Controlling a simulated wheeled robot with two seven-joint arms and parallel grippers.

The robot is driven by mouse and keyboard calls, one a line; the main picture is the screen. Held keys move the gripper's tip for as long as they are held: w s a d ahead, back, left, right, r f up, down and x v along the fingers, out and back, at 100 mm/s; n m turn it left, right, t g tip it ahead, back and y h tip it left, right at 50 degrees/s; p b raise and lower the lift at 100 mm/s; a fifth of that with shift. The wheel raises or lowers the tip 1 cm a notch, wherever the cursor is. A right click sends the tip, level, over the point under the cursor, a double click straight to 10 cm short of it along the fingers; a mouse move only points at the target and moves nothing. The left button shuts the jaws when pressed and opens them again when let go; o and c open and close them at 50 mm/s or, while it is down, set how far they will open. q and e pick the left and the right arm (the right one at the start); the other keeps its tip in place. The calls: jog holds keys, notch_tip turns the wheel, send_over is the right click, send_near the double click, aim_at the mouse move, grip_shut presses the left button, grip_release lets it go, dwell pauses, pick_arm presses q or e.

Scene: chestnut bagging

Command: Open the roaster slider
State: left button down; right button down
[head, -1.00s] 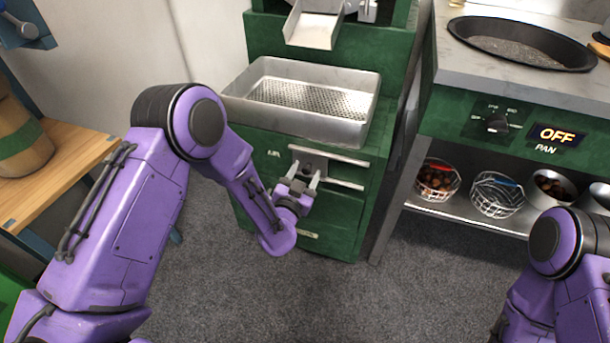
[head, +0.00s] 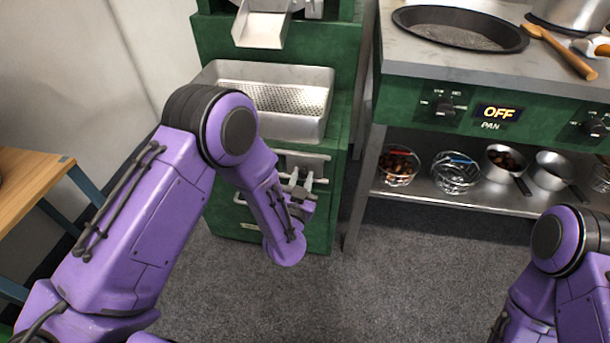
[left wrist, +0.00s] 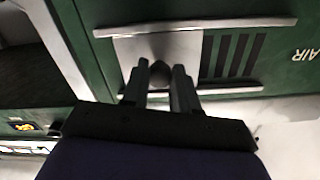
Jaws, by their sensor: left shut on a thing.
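The roaster slider is a silver plate (left wrist: 130,48) with a round dark knob (left wrist: 159,74), held between two metal rails on the green roaster front. Several dark air slots (left wrist: 232,55) show uncovered beside the plate in the left wrist view. My left gripper (head: 302,184) is at the slider on the roaster front, shut on the knob, with one finger on each side of it in the left wrist view. In the head view my arm and gripper hide much of the slider. My right gripper is out of view.
A perforated metal tray (head: 314,118) sits on the roaster above the slider. The counter at right carries a dark pan (head: 460,28), above a shelf (head: 440,200) with baskets and small pots. A wooden table (head: 25,190) stands at left. The grey floor in front is clear.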

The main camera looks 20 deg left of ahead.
pick_arm(q)
jog(key=c, duration=0.9)
grip_release()
jog(key=shift+o, duration=0.2)
jog(key=s+d+p, duration=0.1)
jog(key=s, duration=0.9)
jog(key=shift+s+d, duration=0.15)
jog(key=shift+s, duration=0.15)
